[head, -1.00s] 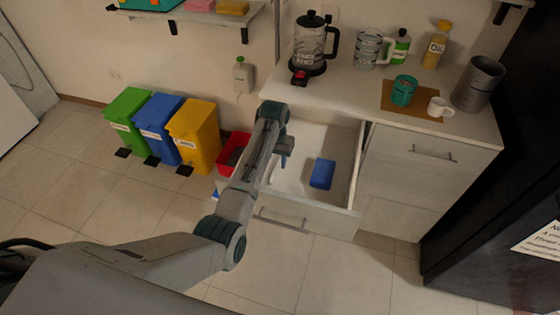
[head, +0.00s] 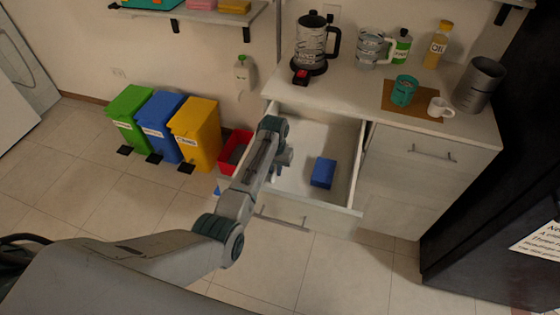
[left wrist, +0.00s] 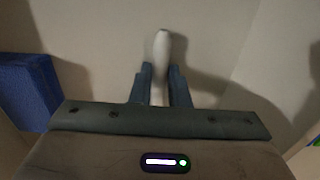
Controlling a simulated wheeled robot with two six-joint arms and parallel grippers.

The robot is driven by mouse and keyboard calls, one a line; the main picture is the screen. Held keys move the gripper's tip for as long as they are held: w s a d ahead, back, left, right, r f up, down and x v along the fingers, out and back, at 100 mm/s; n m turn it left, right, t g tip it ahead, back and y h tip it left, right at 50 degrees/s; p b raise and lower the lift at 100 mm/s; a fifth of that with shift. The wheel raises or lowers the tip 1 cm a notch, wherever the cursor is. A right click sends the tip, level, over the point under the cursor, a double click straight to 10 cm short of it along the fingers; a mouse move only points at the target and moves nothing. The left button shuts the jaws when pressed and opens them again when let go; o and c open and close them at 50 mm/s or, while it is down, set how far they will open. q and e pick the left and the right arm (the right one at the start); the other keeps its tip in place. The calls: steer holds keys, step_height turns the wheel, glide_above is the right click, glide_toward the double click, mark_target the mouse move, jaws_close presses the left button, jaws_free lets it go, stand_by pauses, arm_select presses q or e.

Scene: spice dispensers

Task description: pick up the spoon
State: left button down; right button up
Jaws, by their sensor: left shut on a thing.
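The spoon (left wrist: 162,48) is a pale grey, narrow piece with a rounded end in the left wrist view. It stands out beyond the blue fingertips of my left gripper (left wrist: 161,84), which is shut on it. Its lower part is hidden between the fingers. In the head view my left gripper (head: 284,158) is inside the open drawer (head: 310,208), near its left side. The spoon cannot be made out clearly there. My right gripper is not in view.
A blue box (head: 323,173) lies in the drawer to the right of my gripper and shows in the left wrist view (left wrist: 28,92). The drawer walls surround the gripper. A red container (head: 232,150) is left of the drawer. The counter (head: 340,92) holds a coffee press, cups and bottles.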

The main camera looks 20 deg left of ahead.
arm_select(q)
step_height(320, 180, up, 10)
steer(key=b, duration=0.1)
steer(key=shift+w, duration=0.15)
stand_by(0.4)
